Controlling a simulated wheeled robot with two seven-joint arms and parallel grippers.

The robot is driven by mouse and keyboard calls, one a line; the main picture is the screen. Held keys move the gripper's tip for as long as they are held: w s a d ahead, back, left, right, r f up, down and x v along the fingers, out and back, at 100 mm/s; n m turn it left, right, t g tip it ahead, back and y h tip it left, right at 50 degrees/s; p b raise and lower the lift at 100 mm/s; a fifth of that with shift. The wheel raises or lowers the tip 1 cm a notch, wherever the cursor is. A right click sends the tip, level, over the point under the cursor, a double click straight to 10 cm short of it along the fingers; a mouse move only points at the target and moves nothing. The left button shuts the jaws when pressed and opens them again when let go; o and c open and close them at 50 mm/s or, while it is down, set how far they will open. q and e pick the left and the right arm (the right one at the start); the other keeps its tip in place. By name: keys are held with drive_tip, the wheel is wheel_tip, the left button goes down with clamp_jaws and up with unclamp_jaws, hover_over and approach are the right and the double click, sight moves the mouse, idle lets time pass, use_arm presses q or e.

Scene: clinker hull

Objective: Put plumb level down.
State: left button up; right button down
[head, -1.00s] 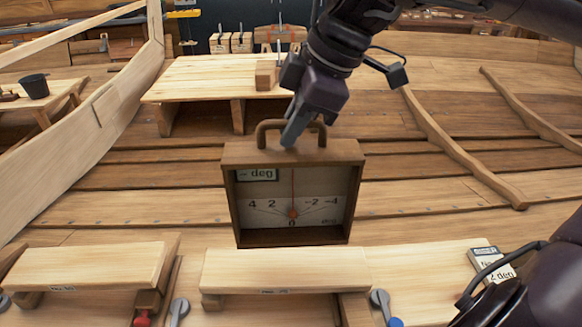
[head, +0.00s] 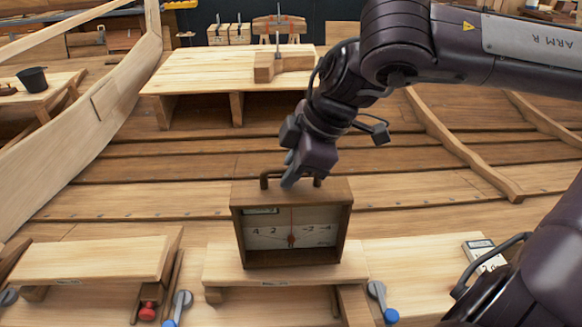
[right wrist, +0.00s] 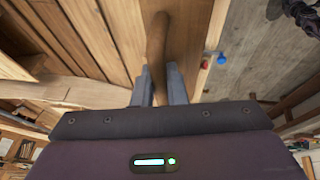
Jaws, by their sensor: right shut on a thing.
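The plumb level (head: 291,227) is a wooden box with a dial face, a red pointer and a brown handle on top. In the head view its bottom is at the top of the middle pale wooden bench (head: 240,268); I cannot tell whether it touches. It looks about upright. My right gripper (head: 290,181) is shut on its handle from above. In the right wrist view the handle (right wrist: 157,45) lies between the two grey fingers (right wrist: 160,82). My left gripper is not in view.
Another low bench (head: 90,260) stands to the left. Blue-tipped clamps (head: 382,300) and a red-knobbed one (head: 147,312) lie near the benches. A larger table (head: 215,75) with a wooden block stands behind.

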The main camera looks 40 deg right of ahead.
drive_tip(key=shift+f, duration=0.3)
drive_tip(key=c, duration=1.5)
unclamp_jaws()
drive_tip(key=shift+o, duration=0.2)
drive_tip(key=shift+r, duration=0.35)
drive_tip(key=b+v, duration=0.3)
drive_tip(key=v, duration=0.9)
